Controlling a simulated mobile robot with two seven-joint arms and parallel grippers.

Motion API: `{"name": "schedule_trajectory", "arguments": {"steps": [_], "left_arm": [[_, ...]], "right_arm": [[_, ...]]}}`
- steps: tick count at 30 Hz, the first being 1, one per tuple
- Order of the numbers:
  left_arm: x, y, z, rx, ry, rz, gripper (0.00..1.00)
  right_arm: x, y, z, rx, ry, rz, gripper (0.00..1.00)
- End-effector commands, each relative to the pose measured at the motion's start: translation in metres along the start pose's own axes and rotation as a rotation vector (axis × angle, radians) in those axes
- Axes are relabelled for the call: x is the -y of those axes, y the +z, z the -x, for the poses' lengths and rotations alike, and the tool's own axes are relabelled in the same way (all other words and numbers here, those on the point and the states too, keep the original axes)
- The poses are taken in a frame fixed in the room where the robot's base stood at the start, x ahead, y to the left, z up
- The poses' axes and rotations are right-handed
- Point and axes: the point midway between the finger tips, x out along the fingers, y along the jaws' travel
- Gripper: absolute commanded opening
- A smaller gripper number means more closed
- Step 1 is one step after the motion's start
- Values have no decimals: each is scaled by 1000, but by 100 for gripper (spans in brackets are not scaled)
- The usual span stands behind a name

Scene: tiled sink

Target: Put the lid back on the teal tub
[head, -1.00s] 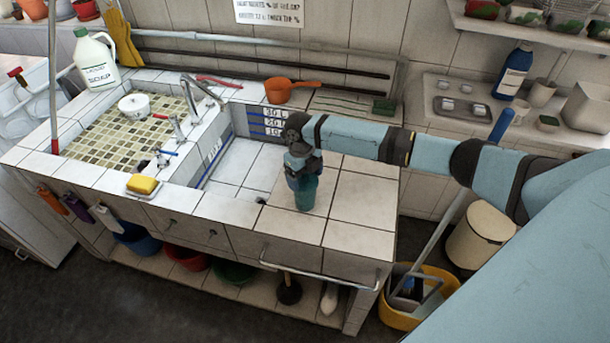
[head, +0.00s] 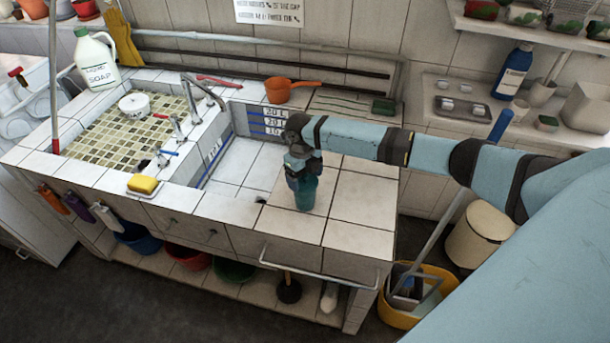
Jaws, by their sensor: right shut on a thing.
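The teal tub (head: 306,196) stands upright on the tiled counter, right of the sink basin. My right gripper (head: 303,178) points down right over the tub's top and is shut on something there. The gripper hides the tub's rim, so I cannot tell whether it grips the lid or the tub itself. I cannot make out the lid as a separate thing. My left gripper is not in the picture.
The sink basin (head: 235,165) is just left of the tub. An orange saucepan (head: 283,90) sits behind it. A yellow sponge (head: 143,184) and a soap jug (head: 96,60) are at the left. Bare tiles (head: 360,200) lie right of the tub.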

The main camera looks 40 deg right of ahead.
Motion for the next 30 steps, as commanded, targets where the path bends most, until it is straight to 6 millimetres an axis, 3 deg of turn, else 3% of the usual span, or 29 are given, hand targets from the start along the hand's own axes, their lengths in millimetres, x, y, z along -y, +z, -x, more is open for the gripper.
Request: {"name": "schedule_trajectory", "arguments": {"steps": [10,11,13,30], "left_arm": [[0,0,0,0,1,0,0],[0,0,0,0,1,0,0],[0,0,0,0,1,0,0],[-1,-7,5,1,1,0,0]], "right_arm": [[0,0,0,0,0,0,60],[0,0,0,0,0,0,87],[0,0,0,0,0,0,100],[0,-1,10,0,0,0,100]]}}
